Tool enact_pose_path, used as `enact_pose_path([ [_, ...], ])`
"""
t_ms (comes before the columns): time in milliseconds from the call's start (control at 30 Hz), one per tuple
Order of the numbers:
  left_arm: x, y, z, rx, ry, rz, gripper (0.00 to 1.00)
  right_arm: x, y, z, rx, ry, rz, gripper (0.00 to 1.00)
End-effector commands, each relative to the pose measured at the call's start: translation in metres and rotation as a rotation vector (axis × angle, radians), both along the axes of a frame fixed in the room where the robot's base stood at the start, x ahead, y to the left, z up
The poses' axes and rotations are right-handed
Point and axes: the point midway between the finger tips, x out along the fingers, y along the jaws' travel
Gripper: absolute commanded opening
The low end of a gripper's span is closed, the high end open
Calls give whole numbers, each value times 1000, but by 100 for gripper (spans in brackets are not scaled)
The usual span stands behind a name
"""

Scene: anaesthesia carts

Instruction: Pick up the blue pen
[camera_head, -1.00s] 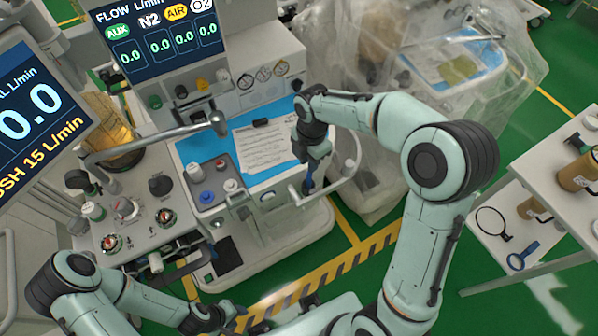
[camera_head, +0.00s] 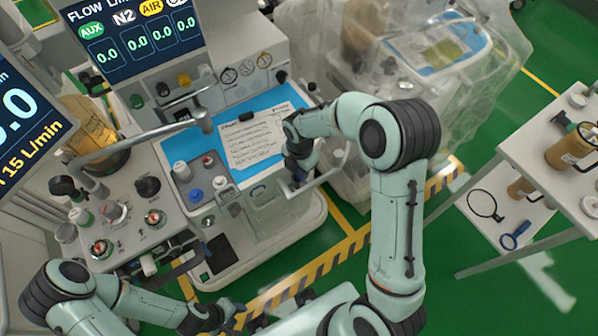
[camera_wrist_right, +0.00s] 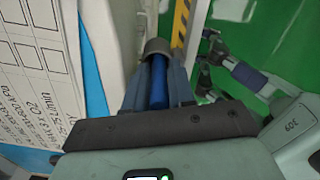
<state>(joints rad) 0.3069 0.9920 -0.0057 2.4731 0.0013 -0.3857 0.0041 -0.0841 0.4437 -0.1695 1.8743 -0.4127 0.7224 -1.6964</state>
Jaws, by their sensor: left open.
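The blue pen (camera_wrist_right: 159,82) stands between the two fingers of my right gripper (camera_wrist_right: 158,88) in the right wrist view. The fingers press against both its sides, and a grey round end shows beyond them. In the head view my right gripper (camera_head: 298,172) is at the right front edge of the machine's blue worktop (camera_head: 262,100), beside the printed sheet (camera_head: 250,140); the pen is hidden there. My left gripper (camera_head: 228,314) is open and empty at the lower left, over the floor, well away from the pen.
The anaesthesia machine has knobs (camera_head: 147,187) and a curved metal arm (camera_head: 135,145) at left. A plastic-covered cart (camera_head: 400,90) stands behind. Green floor is clear between.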

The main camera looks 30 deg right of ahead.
Motion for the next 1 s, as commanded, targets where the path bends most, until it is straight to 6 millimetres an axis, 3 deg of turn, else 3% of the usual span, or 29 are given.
enact_pose_path([
  [100,0,0,0,0,0,0,40,1,1,-9,1,-3,1,24],
  [333,0,0,0,0,0,0,40,2,1,-8,2,-9,2,24],
  [400,0,0,0,0,0,0,40,2,1,-8,2,-9,2,1],
  [433,0,0,0,0,0,0,40,2,2,-8,2,-10,2,0],
  [767,0,0,0,0,-1,0,40,3,2,-6,3,-12,2,0],
  [1000,2,0,2,1,-2,1,40,4,2,14,3,-15,2,0],
])
